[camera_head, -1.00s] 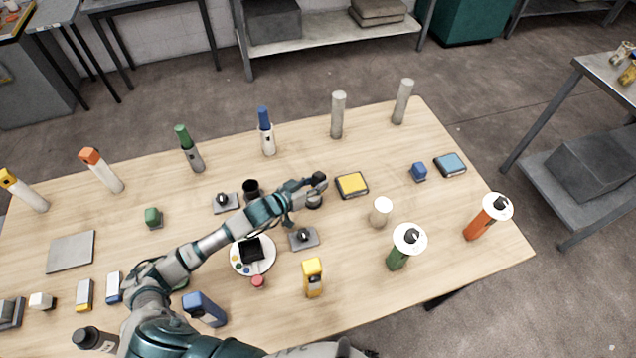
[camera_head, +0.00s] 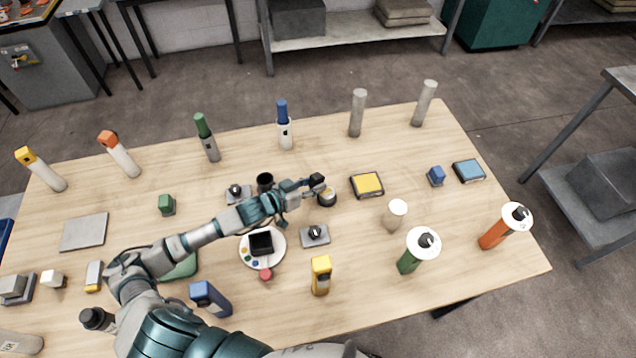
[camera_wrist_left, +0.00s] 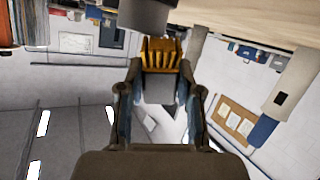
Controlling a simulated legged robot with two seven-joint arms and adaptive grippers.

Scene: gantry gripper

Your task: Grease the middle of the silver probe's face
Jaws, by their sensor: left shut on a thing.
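My left gripper (camera_head: 303,188) reaches over the middle of the table. In the left wrist view its two fingers (camera_wrist_left: 163,105) are shut on a brush (camera_wrist_left: 165,55) with a grey body and yellow-brown bristles. In the head view the held brush shows only as a small dark block. A round, dark-sided, silver-grey piece (camera_head: 327,197) stands on the table just right of and below the gripper's tip, possibly the silver probe. A grey cylinder end (camera_wrist_left: 145,12) shows close beside the bristles in the wrist view. I cannot tell whether they touch. The right gripper is not in view.
A yellow-topped box (camera_head: 367,184) lies right of the round piece. Two grey plates with black knobs (camera_head: 315,236) (camera_head: 238,192) and a white palette (camera_head: 278,238) lie near my arm. A black cup (camera_head: 265,182) is behind it. Several upright cylinders line the back edge.

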